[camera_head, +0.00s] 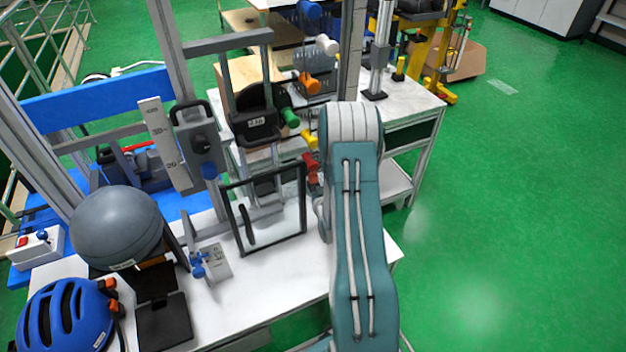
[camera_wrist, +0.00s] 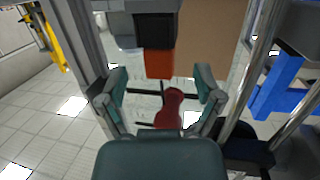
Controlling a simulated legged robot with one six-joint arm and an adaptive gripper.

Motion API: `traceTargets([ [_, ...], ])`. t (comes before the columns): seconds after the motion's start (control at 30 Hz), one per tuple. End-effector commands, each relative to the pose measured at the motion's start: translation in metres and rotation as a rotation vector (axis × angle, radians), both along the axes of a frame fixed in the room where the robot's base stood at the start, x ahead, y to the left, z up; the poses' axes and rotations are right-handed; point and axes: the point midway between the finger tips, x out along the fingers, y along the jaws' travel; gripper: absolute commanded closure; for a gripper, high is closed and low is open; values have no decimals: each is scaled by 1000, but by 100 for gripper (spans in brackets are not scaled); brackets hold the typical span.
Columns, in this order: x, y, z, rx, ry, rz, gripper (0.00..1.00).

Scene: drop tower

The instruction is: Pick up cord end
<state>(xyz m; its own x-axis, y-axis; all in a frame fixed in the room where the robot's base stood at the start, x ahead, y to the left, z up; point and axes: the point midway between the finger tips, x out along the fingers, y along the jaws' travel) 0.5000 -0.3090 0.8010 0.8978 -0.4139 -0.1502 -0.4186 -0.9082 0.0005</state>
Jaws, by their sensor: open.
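I cannot make out a cord end for certain in either view. In the wrist view, my gripper (camera_wrist: 163,84) is open, with its two teal fingers spread wide. A red, rounded handle-like piece (camera_wrist: 172,108) shows between the fingers, with a visible gap on each side. I cannot tell how far beyond the fingertips it lies. An orange block (camera_wrist: 159,65) under a black part shows just above it. In the head view, my arm hides the gripper. A red knob (camera_head: 311,168) shows just left of my arm, below a yellow knob (camera_head: 309,139) and a green knob (camera_head: 290,117).
The white bench (camera_head: 285,285) holds a black rectangular frame (camera_head: 236,213), a grey ball (camera_head: 117,228) and a blue helmet (camera_head: 66,317). A tall metal tower with a ruler plate (camera_head: 163,143) stands behind. The green floor (camera_head: 500,200) on the right is mostly clear.

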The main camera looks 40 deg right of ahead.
Motion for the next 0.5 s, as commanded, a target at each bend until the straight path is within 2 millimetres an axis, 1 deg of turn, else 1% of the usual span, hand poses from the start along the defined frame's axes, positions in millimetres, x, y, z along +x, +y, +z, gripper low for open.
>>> traceTargets([
  [0.03,9,-3,2,-2,-2,0,16],
  [0.1,18,-8,0,0,-1,0,16],
  [0.2,27,-12,-1,0,-1,0,16],
  [0.47,30,-13,-2,1,0,0,16],
  [0.5,30,-13,-2,1,0,0,30],
])
